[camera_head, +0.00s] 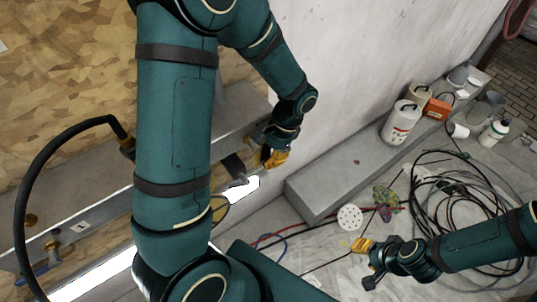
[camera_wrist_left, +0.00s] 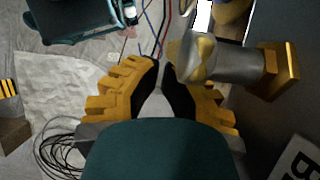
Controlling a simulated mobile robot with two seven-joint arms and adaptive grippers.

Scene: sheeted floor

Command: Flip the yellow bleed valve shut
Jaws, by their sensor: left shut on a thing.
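My left gripper (camera_head: 272,156) is beside the grey wall rail, with yellow fingers and black pads. In the left wrist view its fingertips (camera_wrist_left: 163,66) come together on something; the grip itself is mostly hidden. Just right of the fingertips is a grey metal fitting with a yellow patch (camera_wrist_left: 205,50) and a brass end (camera_wrist_left: 280,68); this looks like the bleed valve. In the head view a dark grey pipe piece (camera_head: 238,168) shows left of the gripper. My right gripper (camera_head: 363,246) hangs low over the sheeted floor; its finger gap is unclear.
A brass fitting with a blue part (camera_head: 54,250) sits on the rail at left. A grey ledge (camera_head: 330,185) runs along the wall. A white canister (camera_head: 401,122), an orange box (camera_head: 437,108) and coiled black cables (camera_head: 450,190) lie at right. A white perforated disc (camera_head: 350,217) is on the floor.

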